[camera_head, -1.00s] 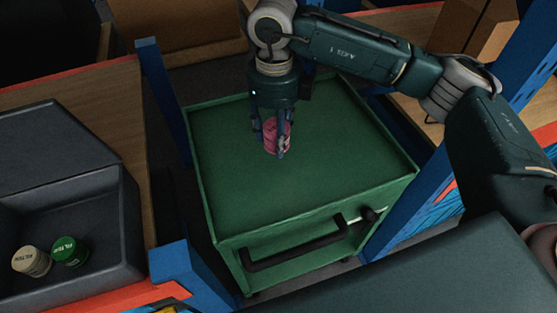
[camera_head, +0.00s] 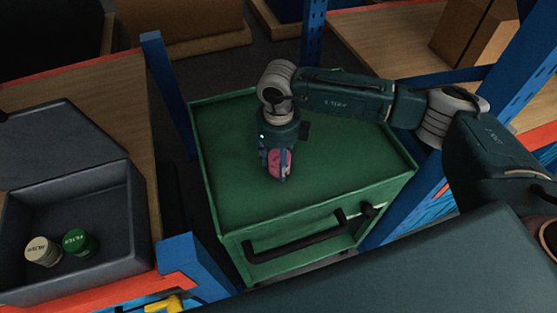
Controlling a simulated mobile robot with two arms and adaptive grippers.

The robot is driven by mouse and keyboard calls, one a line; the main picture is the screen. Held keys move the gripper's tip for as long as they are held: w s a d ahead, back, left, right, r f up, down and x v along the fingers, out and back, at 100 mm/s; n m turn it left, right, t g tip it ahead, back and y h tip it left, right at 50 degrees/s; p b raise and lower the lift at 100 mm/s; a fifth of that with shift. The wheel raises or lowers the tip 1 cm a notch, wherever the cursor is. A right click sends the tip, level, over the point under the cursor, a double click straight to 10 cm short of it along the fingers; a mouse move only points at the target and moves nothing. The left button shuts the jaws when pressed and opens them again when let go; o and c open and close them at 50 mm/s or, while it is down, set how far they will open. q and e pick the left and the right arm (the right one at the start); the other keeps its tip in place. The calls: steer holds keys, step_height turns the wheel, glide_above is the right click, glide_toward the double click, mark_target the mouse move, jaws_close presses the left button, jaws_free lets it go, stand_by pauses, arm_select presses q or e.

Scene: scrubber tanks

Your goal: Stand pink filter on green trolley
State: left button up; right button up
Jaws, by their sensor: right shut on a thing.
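The pink filter (camera_head: 281,162) is between the fingers of my right gripper (camera_head: 278,174), which is shut on it. The gripper points down over the middle of the green trolley's top (camera_head: 235,195). The fingers and wrist cover part of the filter. I cannot tell whether the filter's base touches the trolley top or is just above it. The green trolley has a raised rim and a black handle on its front. My left gripper is not in view.
A dark grey bin (camera_head: 105,213) at the left holds a cream filter (camera_head: 42,251) and a green filter (camera_head: 79,242). Blue rack posts (camera_head: 168,95) stand close on both sides of the trolley. Cardboard boxes (camera_head: 478,35) sit on shelves behind. The trolley top around the gripper is clear.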

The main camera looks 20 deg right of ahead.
steer(key=shift+f, duration=0.1)
steer(key=o, duration=1.1)
steer(key=shift+r, duration=0.3)
step_height(320, 180, up, 12)
steer(key=shift+f+b, duration=0.15)
steer(key=shift+b, duration=1.1)
steer(key=shift+s+f, duration=0.1)
